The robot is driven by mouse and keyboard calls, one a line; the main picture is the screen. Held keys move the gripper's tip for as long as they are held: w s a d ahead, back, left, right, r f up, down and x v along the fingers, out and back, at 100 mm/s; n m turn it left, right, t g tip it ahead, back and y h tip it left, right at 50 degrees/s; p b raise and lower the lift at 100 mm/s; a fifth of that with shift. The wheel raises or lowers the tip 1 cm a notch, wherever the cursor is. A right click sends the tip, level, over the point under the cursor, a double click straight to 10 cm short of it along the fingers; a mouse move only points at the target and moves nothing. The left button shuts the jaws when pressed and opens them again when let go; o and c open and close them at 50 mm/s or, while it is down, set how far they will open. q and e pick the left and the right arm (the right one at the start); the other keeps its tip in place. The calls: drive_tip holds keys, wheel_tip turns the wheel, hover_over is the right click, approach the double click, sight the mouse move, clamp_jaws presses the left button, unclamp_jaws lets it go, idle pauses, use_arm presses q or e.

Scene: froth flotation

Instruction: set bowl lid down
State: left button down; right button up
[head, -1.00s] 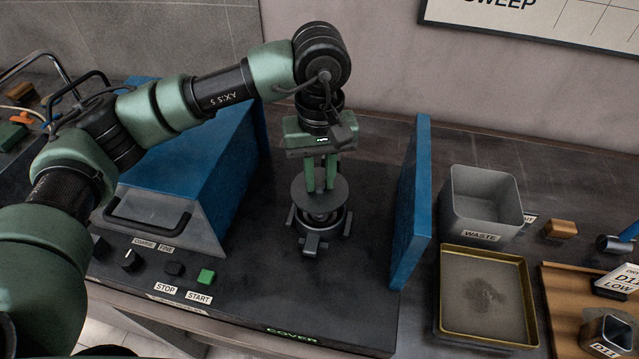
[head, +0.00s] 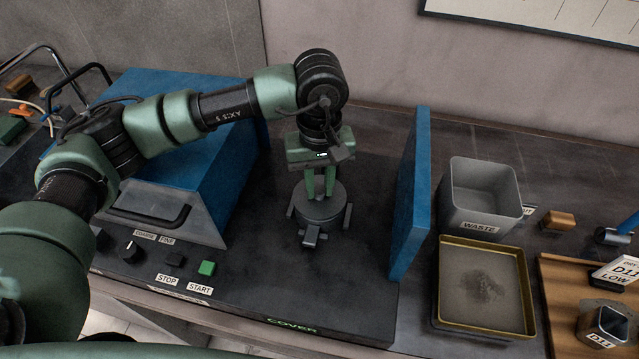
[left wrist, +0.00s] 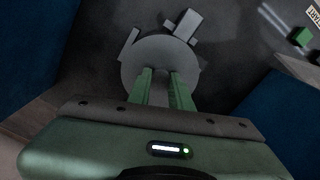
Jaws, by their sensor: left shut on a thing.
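The bowl lid (head: 318,206) is a round grey disc with a knob hidden between my fingers. My left gripper (head: 321,192) is shut on it from above. The lid lies level on top of the round holder (head: 310,236), whose dark clamp blocks stick out at the sides. The bowl under the lid is hidden, and I cannot tell whether the lid fully touches it. In the left wrist view the lid (left wrist: 138,68) sits under both fingertips (left wrist: 167,74), with clamp blocks showing past its edge. My right gripper is not in view.
A blue housing (head: 190,160) stands left of the holder and an upright blue panel (head: 411,200) right of it. A grey waste bin (head: 480,218) and a yellow-rimmed tray (head: 441,290) are farther right.

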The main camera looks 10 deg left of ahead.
sight(320, 189)
use_arm(q)
drive_tip(key=c, duration=1.3)
unclamp_jaws()
drive_tip(key=shift+r+p, duration=0.25)
drive_tip(key=shift+p, duration=0.15)
drive_tip(key=shift+r+p, duration=0.35)
drive_tip(key=shift+p, duration=0.15)
drive_tip(key=shift+r+b, duration=0.45)
drive_tip(key=shift+b, duration=0.4)
drive_tip(key=shift+r+b, duration=1.6)
drive_tip(key=shift+r, duration=3.7)
